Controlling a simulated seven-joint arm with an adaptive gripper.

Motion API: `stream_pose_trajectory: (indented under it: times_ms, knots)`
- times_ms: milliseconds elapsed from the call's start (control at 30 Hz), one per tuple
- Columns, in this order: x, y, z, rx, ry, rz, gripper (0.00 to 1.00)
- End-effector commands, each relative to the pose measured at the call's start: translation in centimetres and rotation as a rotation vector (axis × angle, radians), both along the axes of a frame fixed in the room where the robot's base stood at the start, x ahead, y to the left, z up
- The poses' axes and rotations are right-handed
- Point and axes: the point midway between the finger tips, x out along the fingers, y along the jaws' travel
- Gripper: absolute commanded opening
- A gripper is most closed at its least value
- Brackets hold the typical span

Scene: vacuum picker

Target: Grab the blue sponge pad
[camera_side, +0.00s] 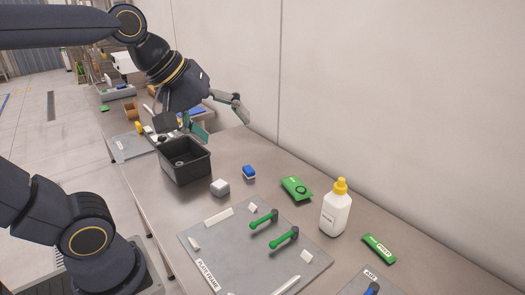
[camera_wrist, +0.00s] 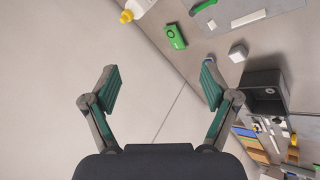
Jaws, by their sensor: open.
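The blue sponge pad (camera_side: 249,172) is a small block with a blue top and a paler underside. In the side view it lies on the grey table, right of the black bin and behind the white cube. My gripper (camera_side: 220,119) is open and empty, high above the table near the wall, up and left of the pad. In the wrist view my gripper (camera_wrist: 160,86) shows both green-padded fingers spread wide, with only wall between them. The pad cannot be made out clearly there; the right finger seems to cover its area.
A black open bin (camera_side: 184,161) and a white cube (camera_side: 220,187) stand near the pad. A green packet (camera_side: 296,189), a white bottle with yellow cap (camera_side: 336,208) and a grey board with green handles (camera_side: 220,254) are nearer the front. The wall (camera_side: 380,100) bounds the table's right side.

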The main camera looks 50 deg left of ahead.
Motion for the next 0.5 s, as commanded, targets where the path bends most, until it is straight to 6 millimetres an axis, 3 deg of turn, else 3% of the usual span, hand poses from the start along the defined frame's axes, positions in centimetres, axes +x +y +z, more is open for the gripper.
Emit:
stream_pose_trajectory:
  times_ms: [133,267,367,500]
  knots:
    - [7.2,2.5,2.1,-0.334,0.045,0.443,0.85]
    - [14.0,7.0,1.4,-0.606,0.096,0.839,0.85]
    - [18.7,11.9,-1.0,-0.783,0.133,1.131,0.85]
    - [22.9,20.0,-7.1,-0.954,0.177,1.475,0.85]
